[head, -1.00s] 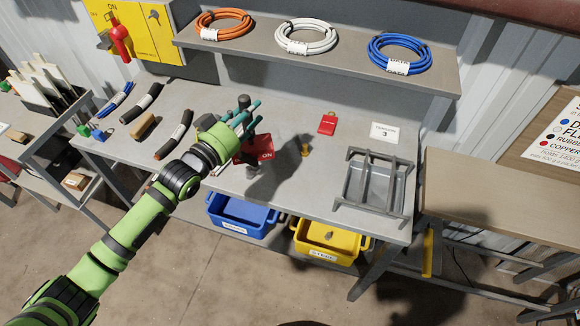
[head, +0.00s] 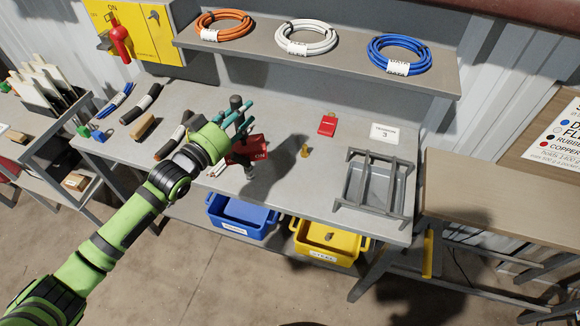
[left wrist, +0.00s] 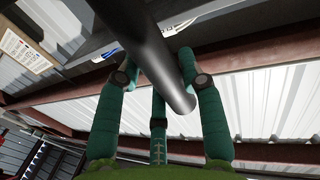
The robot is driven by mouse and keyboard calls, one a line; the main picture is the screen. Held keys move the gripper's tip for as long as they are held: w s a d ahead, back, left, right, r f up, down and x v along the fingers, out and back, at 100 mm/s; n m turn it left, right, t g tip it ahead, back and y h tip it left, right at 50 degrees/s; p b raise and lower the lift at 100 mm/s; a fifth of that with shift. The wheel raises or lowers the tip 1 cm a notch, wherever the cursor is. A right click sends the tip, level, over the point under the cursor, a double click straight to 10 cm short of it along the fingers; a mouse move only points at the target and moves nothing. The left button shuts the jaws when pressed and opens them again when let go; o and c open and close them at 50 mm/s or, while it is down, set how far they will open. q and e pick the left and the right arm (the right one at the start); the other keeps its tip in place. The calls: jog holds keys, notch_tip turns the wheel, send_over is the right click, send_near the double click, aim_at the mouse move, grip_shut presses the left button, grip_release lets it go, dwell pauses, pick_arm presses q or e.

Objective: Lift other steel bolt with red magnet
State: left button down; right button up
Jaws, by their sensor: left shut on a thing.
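My left gripper (head: 238,120) is shut around a dark upright handle, which fills the space between the green fingers in the left wrist view (left wrist: 165,65). A red block with white lettering, seemingly the red magnet (head: 255,148), is just below the hand and appears joined to the handle. A small dark shape (head: 249,172) shows under the block; I cannot tell if it is a steel bolt or shadow. A small grey piece, perhaps a steel bolt (head: 328,237), lies in the yellow bin (head: 345,260). My right gripper is not in view.
A brass-coloured piece (head: 305,151) stands on the bench, with a red tag (head: 327,125) behind it. A grey tray with bars (head: 350,205) is at the right. A blue bin (head: 240,227) sits below the front edge. Cable pieces (head: 140,105) lie at the left.

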aim_at(244, 140)
pick_arm(q)
jog(key=shift+r, duration=0.2)
jog(key=shift+w+f+b, duration=0.15)
jog(key=shift+f+b, duration=2.95)
jog(key=shift+f, duration=0.65)
jog(key=shift+f+b, duration=0.3)
jog(key=shift+f, duration=0.3)
